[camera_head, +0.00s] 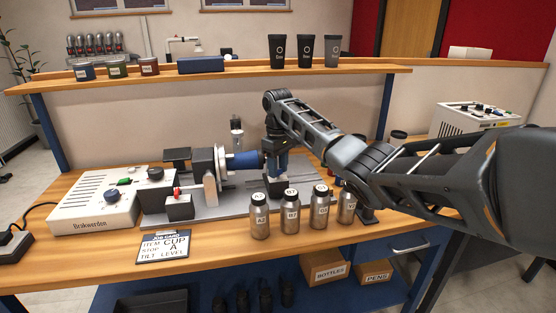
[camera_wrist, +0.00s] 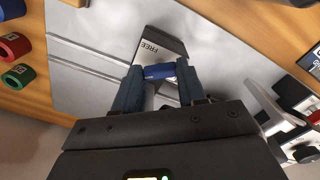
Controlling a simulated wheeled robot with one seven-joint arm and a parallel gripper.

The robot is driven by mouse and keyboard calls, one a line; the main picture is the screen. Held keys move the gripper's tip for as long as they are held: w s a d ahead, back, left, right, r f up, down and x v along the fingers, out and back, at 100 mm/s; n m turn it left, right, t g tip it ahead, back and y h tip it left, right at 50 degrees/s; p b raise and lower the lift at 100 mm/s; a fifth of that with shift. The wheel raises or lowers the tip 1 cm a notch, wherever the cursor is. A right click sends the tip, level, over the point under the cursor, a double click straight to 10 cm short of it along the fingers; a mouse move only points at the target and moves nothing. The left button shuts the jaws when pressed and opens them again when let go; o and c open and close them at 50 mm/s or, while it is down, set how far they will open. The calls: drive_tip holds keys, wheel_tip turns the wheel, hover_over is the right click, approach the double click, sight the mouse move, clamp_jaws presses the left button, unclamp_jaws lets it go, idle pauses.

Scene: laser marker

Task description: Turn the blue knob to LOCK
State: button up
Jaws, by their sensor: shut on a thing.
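The blue knob (camera_wrist: 158,72) shows in the wrist view as a short blue bar between my fingertips. My gripper (camera_wrist: 160,70) is shut on it, with one finger at each end. The knob sits on a dark block (camera_wrist: 168,43) with a pale label reading FREE beside it. No LOCK mark can be made out. In the head view my gripper (camera_head: 281,174) points down onto that block from above, and the fingers hide most of the knob.
A blue cup (camera_head: 243,161) is mounted sideways on the chuck, close left of my gripper. Several labelled bottles (camera_head: 292,215) stand in front. A white control box (camera_head: 93,205) and a job card (camera_head: 163,246) are at left. A shelf (camera_head: 150,79) runs behind.

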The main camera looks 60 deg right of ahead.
drive_tip(key=n+p, duration=0.2)
drive_tip(key=n, duration=0.3)
drive_tip(key=shift+r+n, duration=0.1)
drive_tip(key=shift+n, duration=0.2)
drive_tip(key=n+p, duration=0.1)
drive_tip(key=n, duration=0.4)
drive_tip(key=shift+w+p, duration=0.1)
drive_tip(key=shift+p, duration=0.2)
drive_tip(key=shift+n, duration=0.3)
drive_tip(key=o, duration=1.1)
drive_tip(key=shift+c, duration=0.2)
wheel_tip(320, 180, up, 8)
drive_tip(key=shift+f+b, duration=0.15)
drive_tip(key=shift+b, duration=0.3)
